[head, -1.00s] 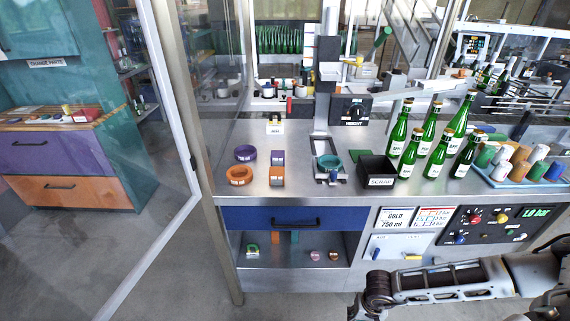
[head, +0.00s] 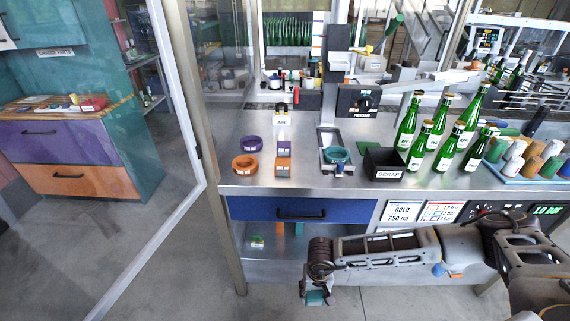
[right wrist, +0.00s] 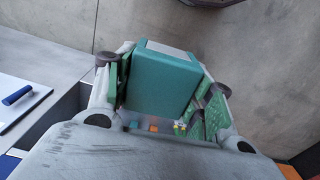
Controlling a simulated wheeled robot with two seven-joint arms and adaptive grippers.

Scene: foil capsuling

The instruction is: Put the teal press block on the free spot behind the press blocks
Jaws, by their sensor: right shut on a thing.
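The teal press block (right wrist: 162,85) is held between the pads of my right gripper (right wrist: 165,100) in the right wrist view. In the head view my right gripper (head: 317,284) points down in front of the bench, low over the floor, with the teal block (head: 316,298) at its tips. On the bench stand a purple press block (head: 283,147) and, in front of it, an orange press block (head: 283,167). Behind them is a small white sign (head: 281,130); any spot marking there is too small to tell. My left gripper is out of view.
A purple ring (head: 252,143) and an orange ring (head: 245,165) lie left of the blocks. The blue drawer (head: 300,209) is below the bench edge.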

